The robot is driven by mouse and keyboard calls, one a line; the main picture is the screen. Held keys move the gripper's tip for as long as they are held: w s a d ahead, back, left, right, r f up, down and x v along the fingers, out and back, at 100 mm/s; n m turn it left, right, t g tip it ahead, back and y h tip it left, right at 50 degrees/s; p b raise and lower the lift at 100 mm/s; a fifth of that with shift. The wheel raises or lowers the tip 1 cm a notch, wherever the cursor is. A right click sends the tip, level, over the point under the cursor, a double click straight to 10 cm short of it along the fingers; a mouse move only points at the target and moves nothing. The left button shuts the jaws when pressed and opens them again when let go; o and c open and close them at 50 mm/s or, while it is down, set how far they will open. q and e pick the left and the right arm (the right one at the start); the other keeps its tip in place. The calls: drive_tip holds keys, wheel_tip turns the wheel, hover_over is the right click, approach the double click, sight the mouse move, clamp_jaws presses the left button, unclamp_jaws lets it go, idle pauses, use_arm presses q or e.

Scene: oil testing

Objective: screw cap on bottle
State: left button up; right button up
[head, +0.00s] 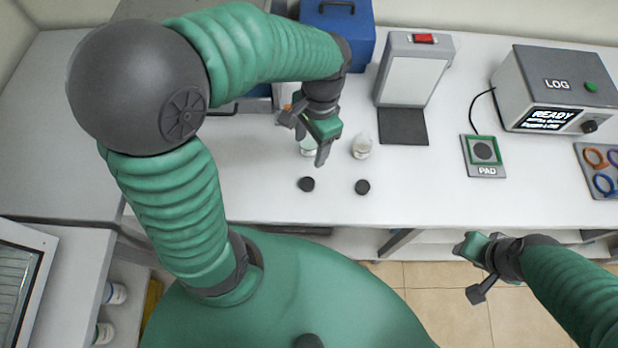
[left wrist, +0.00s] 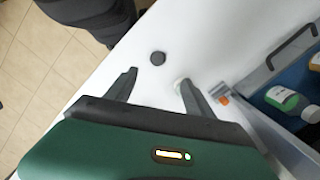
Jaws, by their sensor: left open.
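Two black caps lie flat on the white table in the head view, a left cap (head: 306,184) and a right cap (head: 362,187). A clear bottle (head: 361,147) stands behind the right cap, with no cap visible on it. Another bottle (head: 307,151) stands behind the left cap, mostly hidden by my left gripper (head: 307,138). That gripper is open above the table. In the left wrist view, its spread fingers (left wrist: 158,79) have a black cap (left wrist: 158,58) ahead of the gap and a pale bottle (left wrist: 180,84) beside the right finger. My right gripper (head: 472,271) is open and empty, in front of the table.
A blue case (head: 340,38), a stand with a white panel (head: 408,80), and a LOG device (head: 556,85) are along the back. A PAD plate (head: 483,170) is at right. An open blue box (left wrist: 273,100) with bottles shows in the left wrist view.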

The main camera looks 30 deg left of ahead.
use_arm(q)
wheel_tip(320, 180, down, 5)
drive_tip(key=b, duration=0.1)
hover_over(308, 183)
drive_tip(key=f, duration=0.6)
drive_tip(key=shift+w+a+f, duration=0.2)
drive_tip(key=shift+w+a, duration=0.1)
drive_tip(key=shift+a, duration=0.05)
drive_tip(key=shift+w+f, duration=0.1)
drive_tip(key=shift+f, duration=0.15)
drive_tip(key=shift+w, duration=0.1)
use_arm(e)
drive_tip(key=shift+w+f, duration=0.5)
drive_tip(key=shift+f, duration=0.2)
use_arm(q)
drive_tip(key=shift+d+f, duration=0.1)
drive_tip(key=shift+f, duration=0.1)
drive_tip(key=f, duration=0.5)
drive_tip(key=shift+s+d, duration=0.2)
drive_tip(key=shift+s, duration=0.1)
use_arm(e)
drive_tip(key=shift+f, duration=0.15)
use_arm(q)
drive_tip(key=shift+s+r, duration=0.1)
use_arm(e)
drive_tip(key=shift+s, duration=0.1)
